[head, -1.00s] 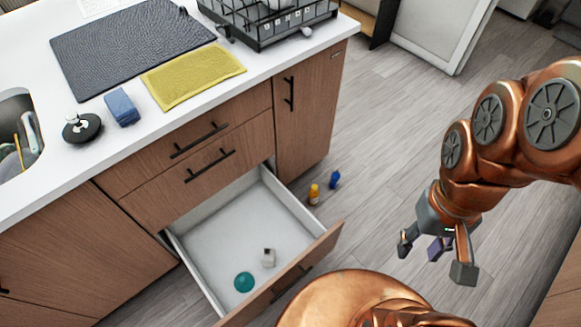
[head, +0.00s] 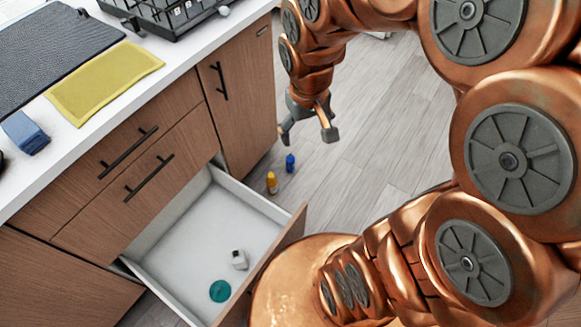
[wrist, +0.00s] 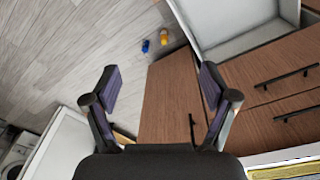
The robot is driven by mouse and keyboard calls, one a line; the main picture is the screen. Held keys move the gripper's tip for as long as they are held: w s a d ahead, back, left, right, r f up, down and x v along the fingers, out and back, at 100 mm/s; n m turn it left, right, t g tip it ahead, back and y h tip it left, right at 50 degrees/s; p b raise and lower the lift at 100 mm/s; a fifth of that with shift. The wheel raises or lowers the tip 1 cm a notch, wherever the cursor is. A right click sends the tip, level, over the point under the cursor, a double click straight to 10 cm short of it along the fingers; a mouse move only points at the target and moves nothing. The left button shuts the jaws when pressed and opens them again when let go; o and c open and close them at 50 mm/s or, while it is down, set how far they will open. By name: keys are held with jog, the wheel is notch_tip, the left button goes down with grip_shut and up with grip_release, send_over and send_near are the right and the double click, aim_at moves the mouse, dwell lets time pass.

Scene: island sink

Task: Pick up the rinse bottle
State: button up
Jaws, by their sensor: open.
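Two small bottles stand on the floor beside the open drawer: a yellow-orange bottle (head: 271,182) and a blue bottle (head: 290,162). I cannot tell which is the rinse bottle. In the wrist view, the blue bottle (wrist: 145,46) and the yellow one (wrist: 164,38) show small and far off, beyond the fingertips. My gripper (head: 308,132) is open and empty. In the head view it appears above the bottles in the picture, near the end cabinet. In the wrist view its two fingers (wrist: 158,82) are wide apart with nothing between them.
An open drawer (head: 165,225) juts out beside the bottles, holding a teal disc (head: 220,291) and a small white-grey item (head: 239,260). The counter carries a yellow cloth (head: 105,82), a blue sponge (head: 25,132) and a dish rack (head: 165,12). Floor right of the bottles is clear.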

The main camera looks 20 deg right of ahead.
jog(key=w+d+f+t+b, duration=0.2)
jog(key=w+f+b, duration=0.2)
jog(key=w+f, duration=0.6)
jog(key=w+d+f+t+b, duration=0.15)
jog(key=w+f+b, duration=0.35)
jog(key=w+f, duration=0.6)
jog(key=n+t+y+b, duration=0.15)
jog(key=t+b, duration=0.65)
jog(key=b, duration=1.2)
send_over(293, 161)
jog(key=s, duration=0.2)
notch_tip(293, 161, down, 48)
jog(key=shift+t+y, duration=0.45)
jog(key=f, duration=0.2)
jog(key=s+f+b, duration=0.1)
jog(key=f, duration=0.2)
jog(key=s+d+f+b, duration=0.1)
jog(key=f, duration=0.2)
jog(key=shift+s, duration=0.25)
jog(key=shift+b+x, duration=0.8)
jog(key=shift+x, duration=0.45)
jog(key=x, duration=0.1)
jog(key=b+x, duration=0.2)
jog(key=shift+w+a+f, duration=0.15)
jog(key=shift+a+f, duration=0.15)
jog(key=shift+f, duration=0.05)
jog(key=shift+w+a+f+b, duration=0.1)
jog(key=shift+w+b, duration=0.4)
jog(key=shift+w, duration=0.3)
